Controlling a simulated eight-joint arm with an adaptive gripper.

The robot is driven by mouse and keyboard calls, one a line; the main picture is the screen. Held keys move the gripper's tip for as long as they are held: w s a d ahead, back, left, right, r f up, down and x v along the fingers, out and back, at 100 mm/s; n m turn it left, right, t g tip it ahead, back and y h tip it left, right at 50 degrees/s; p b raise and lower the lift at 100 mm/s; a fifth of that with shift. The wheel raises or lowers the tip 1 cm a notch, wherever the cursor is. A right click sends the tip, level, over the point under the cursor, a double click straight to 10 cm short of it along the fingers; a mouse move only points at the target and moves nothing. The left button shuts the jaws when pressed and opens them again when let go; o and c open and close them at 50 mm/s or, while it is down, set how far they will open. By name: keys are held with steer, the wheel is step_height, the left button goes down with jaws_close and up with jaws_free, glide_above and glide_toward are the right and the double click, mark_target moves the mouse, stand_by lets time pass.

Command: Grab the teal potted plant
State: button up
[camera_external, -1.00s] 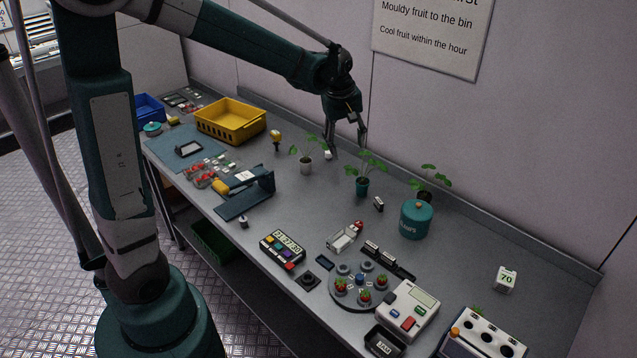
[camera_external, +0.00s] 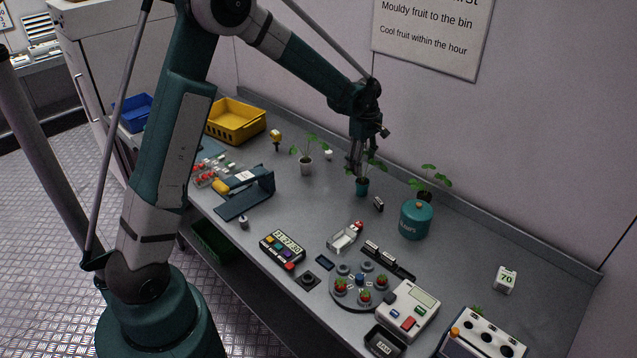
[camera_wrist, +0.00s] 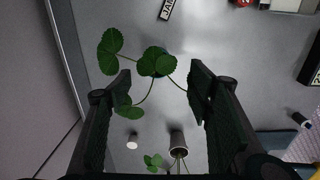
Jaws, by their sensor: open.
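The teal potted plant (camera_external: 362,188) stands upright on the grey bench, a small teal pot with green leaves. My gripper (camera_external: 358,168) is above it, pointing down, with its fingers close to the leaves. In the wrist view the plant's leaves (camera_wrist: 155,62) lie between and beyond my open fingers (camera_wrist: 160,85), and one leaf overlaps the left finger. The teal pot (camera_wrist: 157,50) is mostly hidden under the leaves there. Nothing is held.
A teal canister (camera_external: 416,220) is on the right. A small dark label block (camera_external: 378,204) lies close by. The wall is behind.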

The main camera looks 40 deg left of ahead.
mark_target(363, 181)
steer(key=shift+w+a+f+n, duration=0.15)
steer(key=shift+w+f, duration=0.1)
steer(key=shift+f, duration=0.3)
steer(key=shift+w+d+f+n, duration=0.15)
steer(key=shift+w+f, duration=0.1)
steer(key=shift+f, duration=0.25)
steer(key=shift+a, duration=0.1)
steer(key=shift+f, duration=1.25)
steer(key=shift+s+f, duration=0.15)
steer(key=shift+f, duration=2.45)
steer(key=c, duration=1)
steer(key=shift+r, duration=0.15)
steer(key=shift+c, duration=0.2)
